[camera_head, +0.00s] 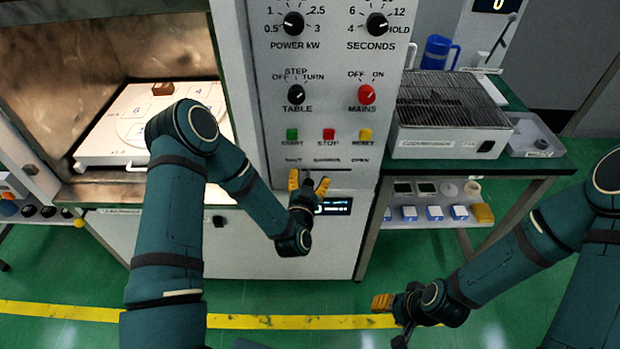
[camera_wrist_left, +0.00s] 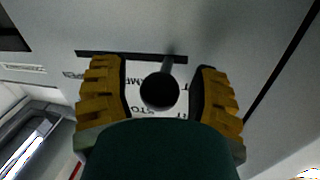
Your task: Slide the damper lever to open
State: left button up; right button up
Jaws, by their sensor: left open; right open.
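The damper lever shows in the left wrist view as a round black knob (camera_wrist_left: 160,91) on a grey stem, which enters a dark slot (camera_wrist_left: 120,54) near the slot's right end. In the head view the slot (camera_head: 345,170) lies under the SHUT, DAMPER and OPEN labels, and the lever is mostly hidden by my gripper, nearer SHUT. My left gripper (camera_head: 308,184) is open, with one yellow finger on each side of the knob and gaps visible in the left wrist view (camera_wrist_left: 160,95). My right gripper (camera_head: 383,303) is low at the right, away from the panel, open.
Above the slot are START, STOP and RESET buttons and the red MAINS knob (camera_head: 366,94). The open chamber with a white tray (camera_head: 97,150) is at left. A bench with a grill box (camera_head: 448,142) stands at right.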

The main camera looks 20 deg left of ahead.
pick_arm(q)
jog(key=shift+w, duration=0.25)
grip_shut()
